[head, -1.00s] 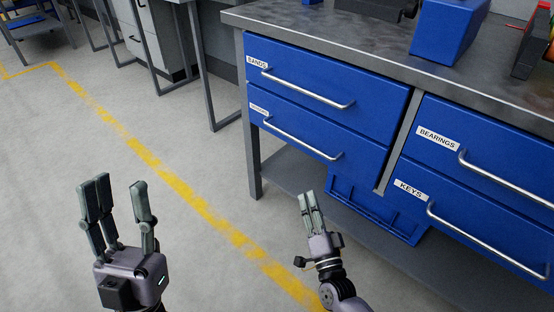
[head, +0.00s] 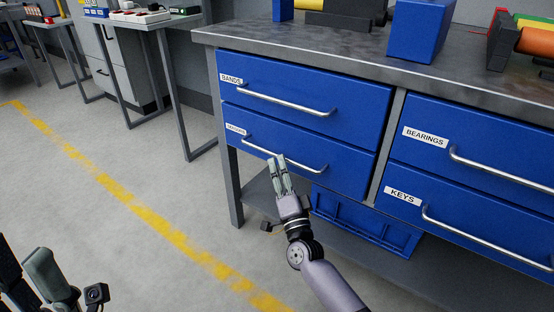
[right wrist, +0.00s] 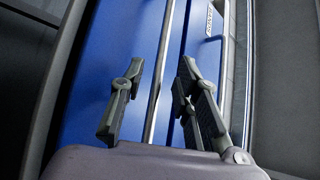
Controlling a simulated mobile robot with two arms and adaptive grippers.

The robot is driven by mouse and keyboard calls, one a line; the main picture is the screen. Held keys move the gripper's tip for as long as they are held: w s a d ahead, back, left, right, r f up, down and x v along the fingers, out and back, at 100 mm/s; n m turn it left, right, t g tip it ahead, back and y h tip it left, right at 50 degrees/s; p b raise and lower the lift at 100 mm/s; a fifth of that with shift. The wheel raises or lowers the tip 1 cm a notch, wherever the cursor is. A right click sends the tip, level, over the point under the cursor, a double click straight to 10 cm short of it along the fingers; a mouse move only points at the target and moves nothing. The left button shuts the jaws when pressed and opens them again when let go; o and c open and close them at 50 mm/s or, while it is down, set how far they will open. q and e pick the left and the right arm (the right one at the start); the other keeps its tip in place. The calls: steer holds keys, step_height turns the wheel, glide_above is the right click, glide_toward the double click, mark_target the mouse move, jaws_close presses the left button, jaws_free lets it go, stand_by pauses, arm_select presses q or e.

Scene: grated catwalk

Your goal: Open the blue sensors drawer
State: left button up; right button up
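The blue sensors drawer (head: 345,172) is the lower left drawer of the workbench and looks shut. Its small white label (head: 236,130) is too small to read clearly. Its silver bar handle (head: 311,171) runs across the front. My right gripper (head: 279,167) is at this handle, near its middle. In the right wrist view its fingers (right wrist: 157,100) are apart, with the bar (right wrist: 158,95) showing between them; I cannot tell whether they touch it. My left gripper (head: 38,275) is low at the left edge, partly cut off, away from the drawers.
The bands drawer (head: 350,100) is directly above. The bearings (head: 480,135) and keys (head: 470,205) drawers are to the right, past a grey post. A blue crate (head: 365,222) sits beneath on the lower shelf. The floor to the left is clear.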

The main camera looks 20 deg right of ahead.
mark_target(277, 154)
steer(key=shift+b+x, duration=0.4)
steer(key=shift+x, duration=1.8)
steer(key=shift+c, duration=0.2)
jaws_close()
